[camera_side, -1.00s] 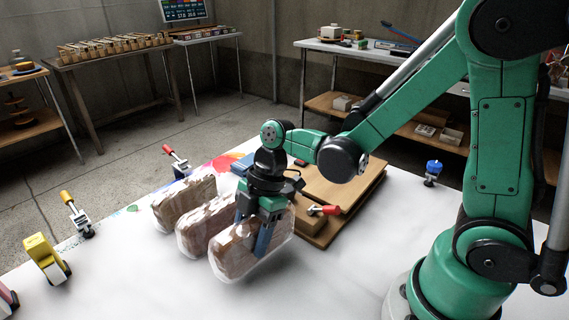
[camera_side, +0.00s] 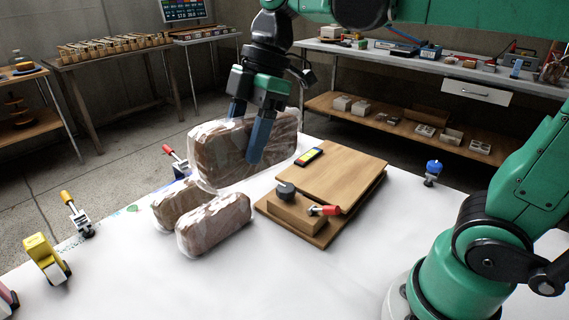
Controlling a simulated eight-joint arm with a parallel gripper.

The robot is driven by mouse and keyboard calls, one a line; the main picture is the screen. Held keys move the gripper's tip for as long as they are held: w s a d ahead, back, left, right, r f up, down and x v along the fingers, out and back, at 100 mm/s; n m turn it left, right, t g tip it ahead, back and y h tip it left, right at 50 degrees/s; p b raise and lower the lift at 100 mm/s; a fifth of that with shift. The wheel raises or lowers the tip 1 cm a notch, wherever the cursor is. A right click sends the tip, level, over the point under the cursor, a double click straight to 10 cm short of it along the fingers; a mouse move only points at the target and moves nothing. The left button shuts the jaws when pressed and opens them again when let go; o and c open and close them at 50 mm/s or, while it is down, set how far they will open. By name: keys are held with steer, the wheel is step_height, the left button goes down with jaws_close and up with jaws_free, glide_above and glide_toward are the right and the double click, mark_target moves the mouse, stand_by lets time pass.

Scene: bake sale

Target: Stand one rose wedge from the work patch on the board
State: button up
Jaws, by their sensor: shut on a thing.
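My gripper (camera_side: 247,136) is shut on a brown-and-white block in clear wrap (camera_side: 214,160), its blue fingers on either side. The wrapped block is held up in the air, above and behind two similar wrapped blocks. One of those, the front wrapped block (camera_side: 214,226), lies on the white table; the other (camera_side: 172,203) lies behind it, partly hidden. The wooden board (camera_side: 347,172) is to the right of the held block. I cannot make out a rose wedge, and any work patch behind the held block is hidden.
A wooden block (camera_side: 297,213) with a dark knob and red-handled clamp (camera_side: 323,210) sits at the board's front. A dark strip with coloured squares (camera_side: 308,156) lies at its back left. A yellow-handled clamp (camera_side: 78,215) and blue-topped clamp (camera_side: 432,172) flank the table. The white front is clear.

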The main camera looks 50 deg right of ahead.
steer(key=shift+s+d+f+m+g+h, duration=0.15)
steer(key=shift+s+d+f+m+h, duration=1.25)
steer(key=shift+d+m, duration=3.8)
steer(key=shift+s+d+f+m+g+h, duration=0.2)
steer(key=shift+d+f+m+h, duration=1.45)
steer(key=shift+d+f+m, duration=3.2)
steer(key=shift+s+d+f+m+g+h, duration=0.1)
steer(key=shift+s+d+f+m+h, duration=1.05)
steer(key=shift+d+m, duration=4.3)
steer(key=shift+w+a+m+h, duration=0.15)
steer(key=shift+a+m+h, duration=0.05)
steer(key=shift+a+m, duration=0.55)
steer(key=shift+w+a+m+h, duration=0.1)
steer(key=shift+a+m+h, duration=0.1)
steer(key=shift+a+m, duration=0.5)
steer(key=o, duration=0.9)
steer(key=shift+c, duration=0.2)
